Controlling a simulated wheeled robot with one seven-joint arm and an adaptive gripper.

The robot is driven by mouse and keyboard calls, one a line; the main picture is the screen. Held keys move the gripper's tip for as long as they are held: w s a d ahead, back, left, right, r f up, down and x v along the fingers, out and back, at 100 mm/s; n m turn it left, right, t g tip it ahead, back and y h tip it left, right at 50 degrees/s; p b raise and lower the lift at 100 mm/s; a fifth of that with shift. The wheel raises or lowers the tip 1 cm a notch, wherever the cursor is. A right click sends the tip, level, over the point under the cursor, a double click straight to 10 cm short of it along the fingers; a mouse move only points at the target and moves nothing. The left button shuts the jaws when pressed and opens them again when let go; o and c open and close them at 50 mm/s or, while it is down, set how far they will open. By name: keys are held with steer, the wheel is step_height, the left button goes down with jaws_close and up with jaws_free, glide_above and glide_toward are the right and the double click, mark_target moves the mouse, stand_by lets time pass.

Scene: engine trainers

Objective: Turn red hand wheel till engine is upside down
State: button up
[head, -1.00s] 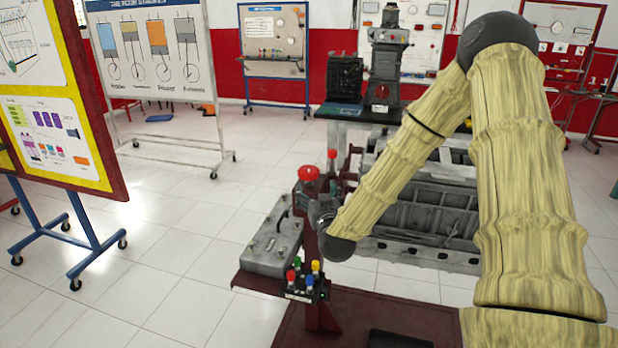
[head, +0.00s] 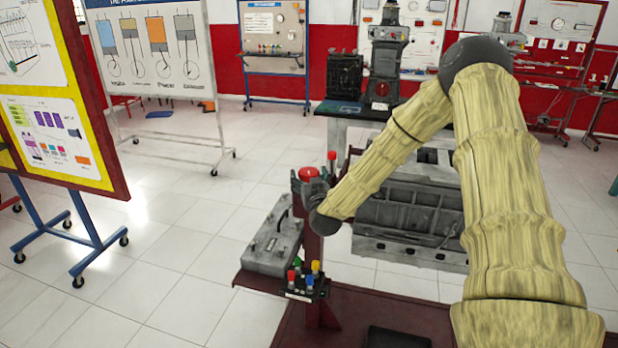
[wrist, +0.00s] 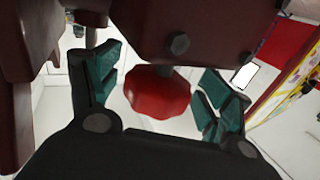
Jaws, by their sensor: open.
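The red hand wheel (head: 309,174) sits at the top of a dark red post on the engine stand. In the wrist view the red hand wheel (wrist: 158,92) lies between the two teal fingers of my gripper (wrist: 163,78). The fingers are open, with a visible gap on each side of the wheel. In the head view my gripper (head: 301,188) is small and partly hidden at the post top, close to the wheel. The grey engine block (head: 408,212) is behind the post, partly covered by my arm; its orientation is hard to tell.
A grey box (head: 272,245) lies left of the post. A small control box with coloured buttons (head: 306,281) is mounted low on the post. A dark red beam (wrist: 210,30) is close above the wheel in the wrist view. White floor (head: 180,270) is open to the left.

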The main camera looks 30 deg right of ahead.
steer(key=c, duration=1)
steer(key=shift+h, duration=0.3)
steer(key=shift+a+m+g+h+b, duration=0.1)
steer(key=shift+m+g+h+b, duration=0.3)
steer(key=shift+m+h+b, duration=0.25)
steer(key=shift+m+g+h+b, duration=0.5)
steer(key=shift+m+g+h, duration=0.4)
steer(key=shift+h, duration=0.25)
